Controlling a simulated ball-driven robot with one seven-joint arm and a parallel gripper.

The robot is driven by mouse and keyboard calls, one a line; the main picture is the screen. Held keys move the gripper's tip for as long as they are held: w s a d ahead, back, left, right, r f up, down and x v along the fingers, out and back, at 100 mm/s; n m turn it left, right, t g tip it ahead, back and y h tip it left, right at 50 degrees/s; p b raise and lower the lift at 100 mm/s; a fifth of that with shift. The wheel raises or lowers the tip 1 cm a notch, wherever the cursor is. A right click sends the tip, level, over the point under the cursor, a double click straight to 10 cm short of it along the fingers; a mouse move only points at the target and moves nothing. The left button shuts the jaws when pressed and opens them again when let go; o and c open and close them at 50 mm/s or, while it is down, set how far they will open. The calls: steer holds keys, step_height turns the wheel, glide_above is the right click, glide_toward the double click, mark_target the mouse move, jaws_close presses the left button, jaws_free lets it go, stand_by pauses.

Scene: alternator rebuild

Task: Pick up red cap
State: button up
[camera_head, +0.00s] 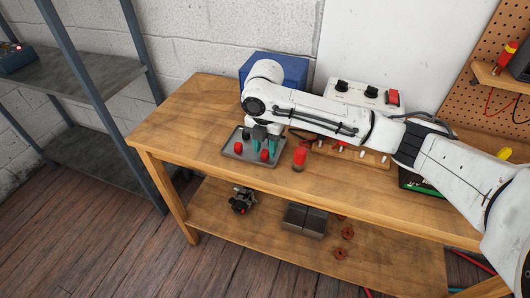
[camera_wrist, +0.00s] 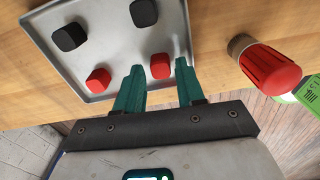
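Two red caps and two black caps sit on a shallow grey metal tray (camera_wrist: 118,42) in the wrist view. One red cap (camera_wrist: 160,66) is between the teal fingertips of my gripper (camera_wrist: 158,64), with gaps on both sides. The other red cap (camera_wrist: 98,80) is left of the fingers. The black caps (camera_wrist: 70,37) and (camera_wrist: 144,13) lie farther up the tray. In the head view, my gripper (camera_head: 259,149) hangs over the tray (camera_head: 251,158), with red caps (camera_head: 238,148) and (camera_head: 265,155) showing. My gripper is open and holds nothing.
A red ribbed cylinder with a brown base (camera_wrist: 270,68) stands on the wooden bench (camera_head: 185,115), right of the tray. A blue bin (camera_head: 290,68) and a control box (camera_head: 362,95) stand behind. The bench's left end is clear.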

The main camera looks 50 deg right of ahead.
steer(key=shift+f, duration=0.65)
steer(key=shift+c, duration=0.4)
steer(key=c, duration=0.5)
steer(key=shift+o, duration=0.2)
steer(key=shift+r, duration=0.1)
